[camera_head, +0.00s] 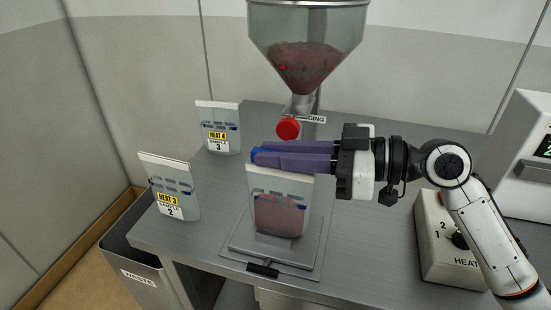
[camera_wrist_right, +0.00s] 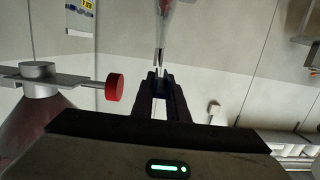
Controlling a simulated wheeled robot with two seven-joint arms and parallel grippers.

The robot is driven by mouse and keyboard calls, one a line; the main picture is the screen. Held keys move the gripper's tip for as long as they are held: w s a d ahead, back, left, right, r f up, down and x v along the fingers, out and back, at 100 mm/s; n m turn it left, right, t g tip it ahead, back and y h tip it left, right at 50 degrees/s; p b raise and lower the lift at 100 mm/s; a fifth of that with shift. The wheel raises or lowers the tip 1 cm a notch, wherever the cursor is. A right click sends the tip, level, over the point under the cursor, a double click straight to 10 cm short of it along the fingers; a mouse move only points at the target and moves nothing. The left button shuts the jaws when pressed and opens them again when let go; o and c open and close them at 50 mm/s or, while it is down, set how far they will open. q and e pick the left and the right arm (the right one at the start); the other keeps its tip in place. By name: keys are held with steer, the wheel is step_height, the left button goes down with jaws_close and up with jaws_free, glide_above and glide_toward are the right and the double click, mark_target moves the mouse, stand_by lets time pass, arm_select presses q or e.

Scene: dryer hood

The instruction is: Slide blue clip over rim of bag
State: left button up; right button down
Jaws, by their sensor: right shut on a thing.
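The bag (camera_head: 279,213), clear with reddish-brown contents in its lower part, stands upright on a metal plate (camera_head: 233,246). It also shows nearly edge-on ahead of the fingers in the right wrist view (camera_wrist_right: 169,32). My right gripper (camera_head: 268,156) reaches in from the right with its purple fingers level at the bag's top rim. It is shut on the blue clip (camera_head: 257,152), of which a blue end shows at the fingertips. The fingers hide much of the clip and part of the rim, so I cannot tell whether the clip is around the rim. My left gripper is not in view.
A glass hopper (camera_head: 306,50) with a red knob (camera_head: 288,129) hangs behind the bag. Bags labelled sample 3 (camera_head: 218,130) and sample 2 (camera_head: 170,190) stand at left. A heat control box (camera_head: 452,245) is at right. A waste bin (camera_head: 139,262) stands beside the table.

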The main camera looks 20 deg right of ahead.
steer(key=shift+w+d+f, duration=0.1)
steer(key=shift+w+d, duration=0.2)
steer(key=shift+w, duration=0.05)
steer(key=shift+f+b, duration=0.4)
steer(key=shift+f, duration=0.15)
steer(key=shift+f+b, duration=0.7)
steer(key=shift+b, duration=0.05)
steer(key=c, duration=1.7)
jaws_free()
steer(key=shift+o, duration=0.2)
